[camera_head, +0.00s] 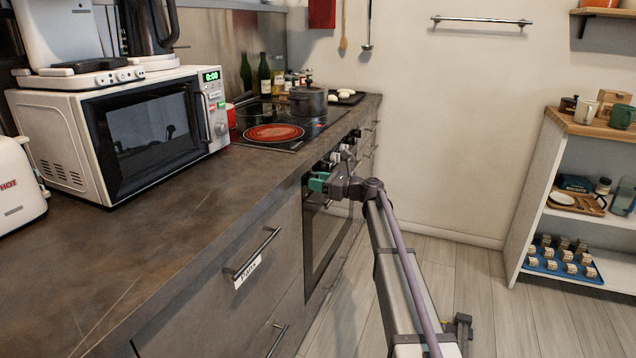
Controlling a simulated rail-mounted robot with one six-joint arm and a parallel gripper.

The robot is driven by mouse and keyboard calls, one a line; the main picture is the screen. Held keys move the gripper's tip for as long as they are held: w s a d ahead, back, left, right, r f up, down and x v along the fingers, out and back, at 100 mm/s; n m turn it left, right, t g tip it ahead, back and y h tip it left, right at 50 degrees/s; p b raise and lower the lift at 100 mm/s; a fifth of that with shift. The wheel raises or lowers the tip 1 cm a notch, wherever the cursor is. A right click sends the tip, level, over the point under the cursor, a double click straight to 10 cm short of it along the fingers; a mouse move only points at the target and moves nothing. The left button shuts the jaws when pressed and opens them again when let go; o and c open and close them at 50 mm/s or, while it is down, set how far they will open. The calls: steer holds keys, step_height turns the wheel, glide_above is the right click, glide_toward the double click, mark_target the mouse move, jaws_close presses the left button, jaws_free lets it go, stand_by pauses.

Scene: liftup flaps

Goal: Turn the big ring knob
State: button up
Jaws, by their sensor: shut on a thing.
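The stove's row of knobs (346,148) runs along the front of the counter, above the dark oven door (322,236). My gripper (318,181), with teal fingers, is at the near end of this row, against the stove front. It is shut on a stove knob, which the fingers mostly hide; its marking and angle cannot be read. The other knobs show just beyond my gripper. On the black hob, the large front ring (273,133) glows red.
A dark pot (308,100) stands at the back of the hob. A microwave (146,126) is on the counter at left. Drawer handles (257,253) stick out below the counter. Open floor lies between the stove and the white shelf (536,196) at right.

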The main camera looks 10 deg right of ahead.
steer(key=shift+n, duration=2.9)
steer(key=o, duration=0.9)
steer(key=shift+d, duration=0.1)
steer(key=v, duration=1)
steer(key=shift+s+d, duration=0.15)
steer(key=shift+d, duration=0.2)
